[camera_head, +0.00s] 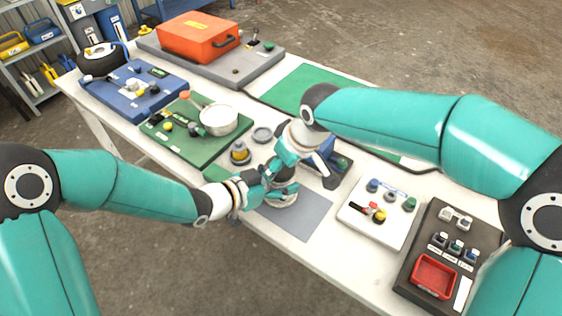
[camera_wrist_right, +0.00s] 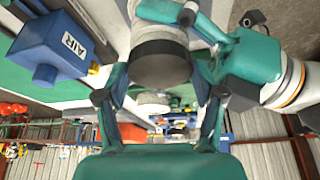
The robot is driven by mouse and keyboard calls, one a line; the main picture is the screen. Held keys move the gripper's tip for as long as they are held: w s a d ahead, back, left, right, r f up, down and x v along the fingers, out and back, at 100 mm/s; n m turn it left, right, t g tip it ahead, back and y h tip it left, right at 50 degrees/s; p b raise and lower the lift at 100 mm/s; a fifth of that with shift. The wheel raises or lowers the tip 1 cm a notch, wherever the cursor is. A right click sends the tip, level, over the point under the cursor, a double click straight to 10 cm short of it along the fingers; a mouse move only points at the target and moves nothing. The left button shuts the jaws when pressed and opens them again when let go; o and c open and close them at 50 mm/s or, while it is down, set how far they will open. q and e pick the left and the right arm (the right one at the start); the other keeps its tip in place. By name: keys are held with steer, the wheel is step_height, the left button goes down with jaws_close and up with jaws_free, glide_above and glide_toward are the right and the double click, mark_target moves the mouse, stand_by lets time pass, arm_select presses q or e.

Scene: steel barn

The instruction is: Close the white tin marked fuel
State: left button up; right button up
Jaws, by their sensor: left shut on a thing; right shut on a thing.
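The white tin (camera_head: 284,202) stands on the grey mat, mostly hidden by my grippers; its fuel marking does not show. My left gripper (camera_head: 284,188) is shut around its body from the left. My right gripper (camera_head: 284,158) comes down from above and is shut on a dark round cap. In the right wrist view the dark cap (camera_wrist_right: 160,65) sits between the right fingertips (camera_wrist_right: 160,82), lined up with the pale tin body (camera_wrist_right: 158,30) behind it. I cannot tell whether the cap is seated. The left gripper (camera_wrist_right: 235,58) shows teal beside the tin there.
A blue block marked AIR (camera_wrist_right: 60,46) stands close beside the grippers. A green board (camera_head: 176,142) with a white pot (camera_head: 220,121) lies left. A white panel with knobs (camera_head: 378,234) and a dark panel with a red tray (camera_head: 434,277) lie right. The grey mat (camera_head: 305,216) is partly bare.

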steer(key=shift+f, duration=0.6)
steer(key=o, duration=0.9)
steer(key=shift+r, duration=2.35)
steer(key=shift+c, duration=0.3)
